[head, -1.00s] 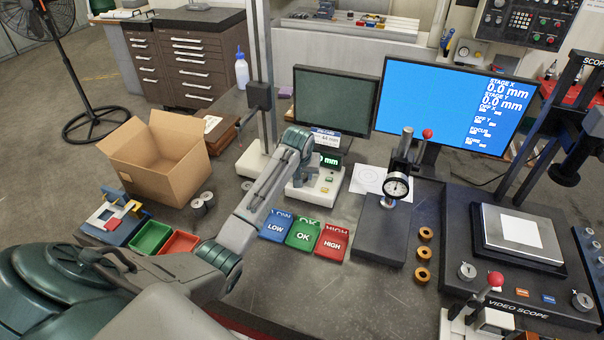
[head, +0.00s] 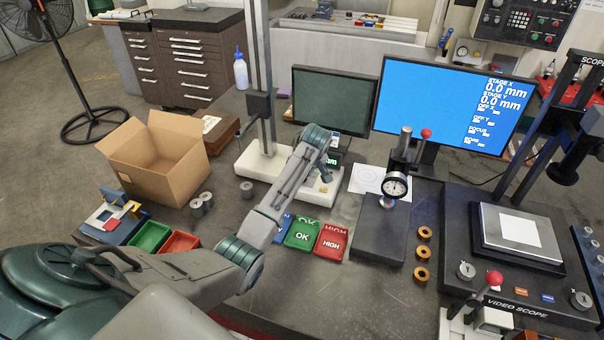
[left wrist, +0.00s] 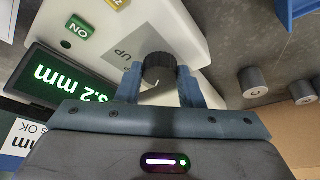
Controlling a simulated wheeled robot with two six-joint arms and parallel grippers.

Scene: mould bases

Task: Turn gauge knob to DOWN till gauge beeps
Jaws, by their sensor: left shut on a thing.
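The gauge (head: 250,164) is a white base with a tall column, left of the dark monitor in the head view. In the left wrist view, its white face (left wrist: 195,25) carries a dark round knob (left wrist: 159,66) beside an upside-down UP label (left wrist: 122,54). My left gripper (left wrist: 158,78) is shut on the knob, one finger on each side. No DOWN label can be made out. In the head view my arm hides the knob and fingers. My right gripper is not in view.
A green OK bin (head: 302,235) and a red HIGH bin (head: 331,242) sit in front of the gauge. Grey cylinders (head: 247,190) stand left of my arm. A dial indicator stand (head: 382,225) is to the right. A cardboard box (head: 165,170) stands at left.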

